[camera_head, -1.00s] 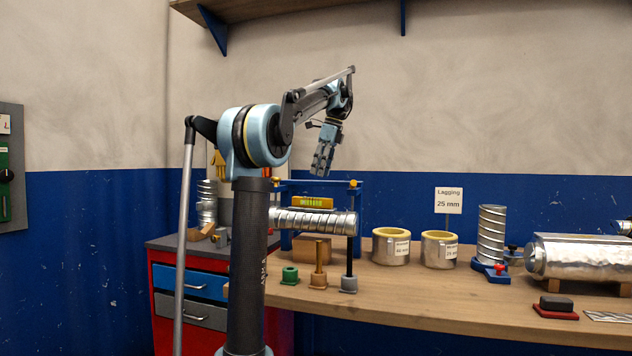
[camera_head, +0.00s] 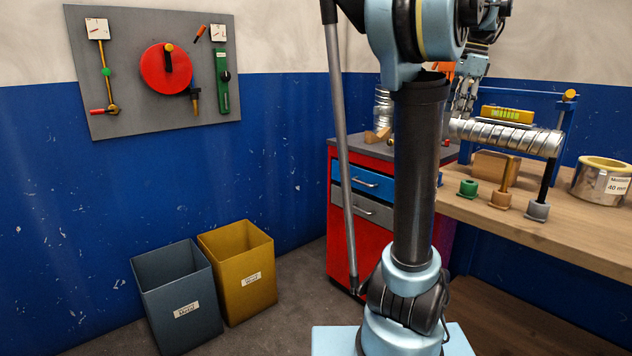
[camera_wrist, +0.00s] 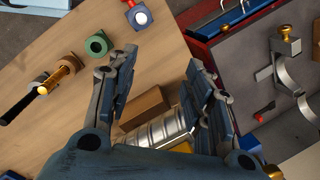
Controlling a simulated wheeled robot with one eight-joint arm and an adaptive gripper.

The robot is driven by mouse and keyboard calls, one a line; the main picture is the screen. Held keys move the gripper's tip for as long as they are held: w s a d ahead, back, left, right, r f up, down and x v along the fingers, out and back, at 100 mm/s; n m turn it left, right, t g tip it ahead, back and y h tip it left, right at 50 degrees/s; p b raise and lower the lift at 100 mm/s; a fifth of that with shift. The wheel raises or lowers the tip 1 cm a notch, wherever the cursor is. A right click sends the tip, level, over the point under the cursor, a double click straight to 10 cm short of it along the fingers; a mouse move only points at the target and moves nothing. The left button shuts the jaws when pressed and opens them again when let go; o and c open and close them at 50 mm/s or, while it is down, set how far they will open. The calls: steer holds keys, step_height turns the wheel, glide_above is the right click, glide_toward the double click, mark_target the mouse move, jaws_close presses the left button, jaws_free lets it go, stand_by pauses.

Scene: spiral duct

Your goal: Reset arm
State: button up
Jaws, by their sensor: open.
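My gripper (camera_head: 463,103) hangs with its fingers down by the left end of the spiral duct in the head view, partly behind my arm. In the wrist view my gripper (camera_wrist: 162,68) has its two fingers spread wide with nothing between their tips. The silvery spiral duct (camera_head: 507,137) lies level on the blue stand (camera_head: 565,128), with a yellow level (camera_head: 507,113) on top. The duct also shows in the wrist view (camera_wrist: 158,131), below and apart from the fingertips, partly hidden by the gripper. A wooden block (camera_wrist: 144,108) lies beside it.
The bench (camera_head: 590,247) holds a green fitting (camera_head: 467,188), grey-based post (camera_head: 538,209) and lagging ring (camera_head: 602,181). A red drawer cabinet (camera_head: 345,236) stands left of my arm. Grey (camera_head: 178,300) and yellow bins (camera_head: 240,270) stand on the floor. A tool board (camera_head: 130,110) hangs on the wall.

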steer(key=s+a+f+n, duration=0.6)
steer(key=s+a+f, duration=0.1)
steer(key=f, duration=0.5)
steer(key=s+a+f+n+h, duration=0.1)
steer(key=s+a+f+n, duration=0.5)
steer(key=f, duration=0.7)
steer(key=s+a+f+n, duration=0.6)
steer(key=s+a+f, duration=0.2)
steer(key=f, duration=0.4)
steer(key=shift+a+f+n, duration=0.3)
steer(key=shift+a+f, duration=0.1)
steer(key=shift+a, duration=0.45)
steer(key=shift+w, duration=0.1)
steer(key=shift+w+f, duration=0.2)
steer(key=shift+w, duration=0.25)
